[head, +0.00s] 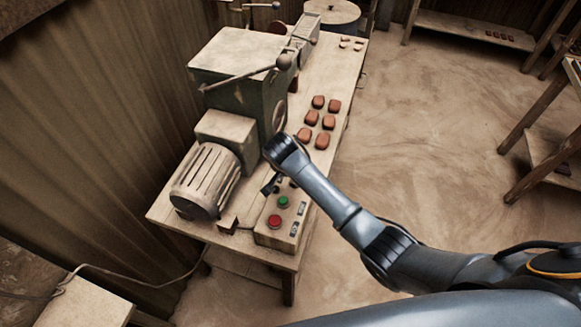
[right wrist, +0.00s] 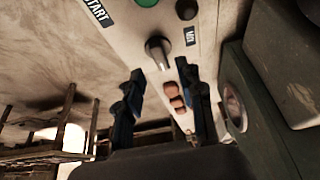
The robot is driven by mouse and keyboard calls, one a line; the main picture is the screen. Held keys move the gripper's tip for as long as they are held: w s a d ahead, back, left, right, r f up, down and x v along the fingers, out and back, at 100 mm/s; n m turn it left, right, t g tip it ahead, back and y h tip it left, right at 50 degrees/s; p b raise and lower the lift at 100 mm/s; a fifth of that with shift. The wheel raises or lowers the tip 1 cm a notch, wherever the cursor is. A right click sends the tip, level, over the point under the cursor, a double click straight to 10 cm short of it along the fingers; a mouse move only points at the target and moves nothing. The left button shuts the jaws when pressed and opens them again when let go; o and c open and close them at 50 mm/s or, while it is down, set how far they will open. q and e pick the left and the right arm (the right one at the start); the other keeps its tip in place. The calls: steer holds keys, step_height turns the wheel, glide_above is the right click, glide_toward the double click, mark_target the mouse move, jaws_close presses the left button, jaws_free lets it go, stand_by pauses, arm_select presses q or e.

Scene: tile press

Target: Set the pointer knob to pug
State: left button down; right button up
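The control box (head: 283,222) stands on the near end of the bench, with a green button (head: 283,201) and a red button (head: 274,221). My right gripper (head: 271,186) is over the far end of this box. In the right wrist view, the grey pointer knob (right wrist: 158,50) stands out from the panel. The right gripper (right wrist: 162,72) is open, its fingers apart on either side of the knob's line, and it appears not to touch it. The knob's pointing direction and the pug marking cannot be made out. My left gripper is not in view.
A green press (head: 240,85) with a lever and a ribbed motor (head: 206,182) stand left of the arm. Several reddish tiles (head: 322,141) lie on the bench (head: 335,75) beyond the box. Open floor (head: 420,140) lies to the right.

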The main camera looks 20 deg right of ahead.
steer(key=v, duration=0.7)
steer(key=shift+r, duration=0.4)
steer(key=shift+a, duration=0.1)
